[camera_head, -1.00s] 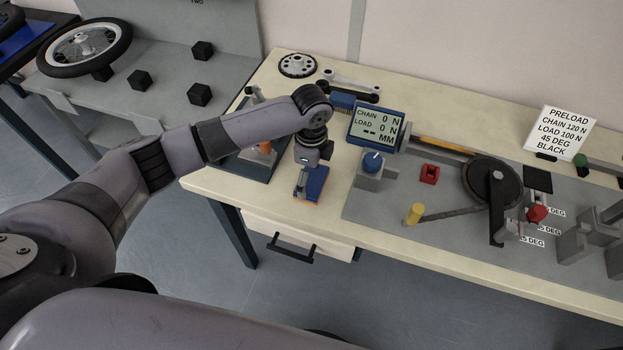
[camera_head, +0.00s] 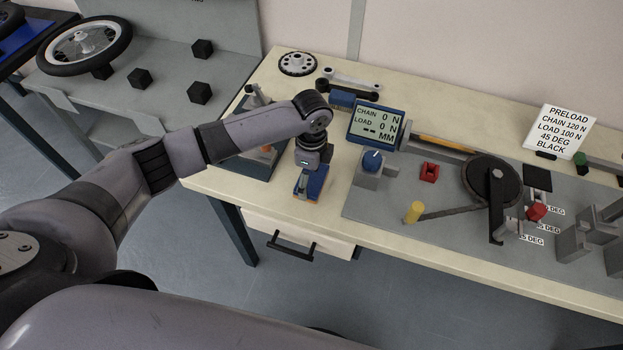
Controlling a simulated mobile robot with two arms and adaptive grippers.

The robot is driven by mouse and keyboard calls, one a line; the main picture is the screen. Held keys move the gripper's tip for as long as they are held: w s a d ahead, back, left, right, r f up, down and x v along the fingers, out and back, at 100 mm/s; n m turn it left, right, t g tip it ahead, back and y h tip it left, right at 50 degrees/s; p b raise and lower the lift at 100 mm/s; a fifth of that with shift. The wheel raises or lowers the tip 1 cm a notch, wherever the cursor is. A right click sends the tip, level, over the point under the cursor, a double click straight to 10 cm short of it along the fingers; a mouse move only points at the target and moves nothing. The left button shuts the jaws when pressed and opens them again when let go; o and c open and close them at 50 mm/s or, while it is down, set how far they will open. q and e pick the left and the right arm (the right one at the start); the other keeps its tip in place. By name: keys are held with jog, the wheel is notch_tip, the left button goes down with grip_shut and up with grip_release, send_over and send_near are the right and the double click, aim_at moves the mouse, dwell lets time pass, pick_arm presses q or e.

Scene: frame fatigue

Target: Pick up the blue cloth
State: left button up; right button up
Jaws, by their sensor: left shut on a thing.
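The blue cloth (camera_head: 319,182) is at the front left part of the cream bench top. Only part of it shows, bunched at and behind my gripper. My left gripper (camera_head: 304,190) points down over it, near the bench's front edge, and is shut on the cloth. The arm and wrist hide part of the cloth, and I cannot tell whether it is clear of the bench top. My right gripper is not in view.
A display (camera_head: 376,126) and a blue-knobbed block (camera_head: 371,164) stand just right of my gripper. The grey fixture plate (camera_head: 455,235) carries a chain wheel (camera_head: 478,178). A dark tray (camera_head: 265,165) lies left. A drawer (camera_head: 300,237) is below the front edge.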

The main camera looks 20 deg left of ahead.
aim_at(311, 177)
pick_arm(q)
notch_tip(311, 177, up, 20)
jog(key=b, duration=0.2)
dwell(0.4)
jog(key=o, duration=0.6)
jog(key=c, duration=0.4)
